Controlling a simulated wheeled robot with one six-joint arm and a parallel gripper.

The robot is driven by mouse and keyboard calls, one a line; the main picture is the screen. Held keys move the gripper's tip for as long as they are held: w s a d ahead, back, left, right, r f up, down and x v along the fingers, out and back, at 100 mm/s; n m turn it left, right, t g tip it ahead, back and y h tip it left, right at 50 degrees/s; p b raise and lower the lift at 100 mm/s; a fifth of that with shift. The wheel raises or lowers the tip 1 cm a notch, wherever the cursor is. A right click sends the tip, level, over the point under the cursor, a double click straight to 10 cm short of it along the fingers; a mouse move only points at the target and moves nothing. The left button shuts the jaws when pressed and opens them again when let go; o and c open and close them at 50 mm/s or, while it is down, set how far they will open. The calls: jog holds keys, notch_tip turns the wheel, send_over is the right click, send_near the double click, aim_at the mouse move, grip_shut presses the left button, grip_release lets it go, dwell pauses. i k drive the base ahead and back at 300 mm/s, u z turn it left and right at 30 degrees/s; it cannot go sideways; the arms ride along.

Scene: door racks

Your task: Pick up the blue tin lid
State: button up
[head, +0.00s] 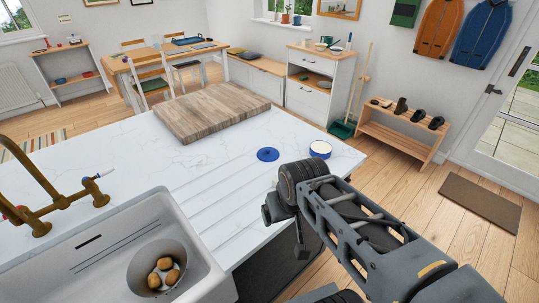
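The blue tin lid (268,154) lies flat on the white marble worktop (215,160), near its right end. A small round tin (320,149), white-sided with a blue rim and a pale top, stands just right of the lid, apart from it. My arm reaches in from the lower right, and its end, with my gripper (301,252), hangs low by the worktop's front edge, nearer to me than the lid. My gripper is mostly hidden by the wrist, so its fingers cannot be made out. The lid is clear of the arm.
A thick wooden board (212,111) lies behind and left of the lid. The white sink (130,262) at lower left holds a bowl (142,268) with potatoes, beside a brass tap (60,203). The worktop between board and lid is bare.

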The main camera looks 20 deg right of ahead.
aim_at(265, 154)
jog(key=u, duration=3.2)
jog(key=k, duration=1.25)
jog(key=z, duration=2.15)
jog(key=i, duration=0.5)
jog(key=u, duration=0.1)
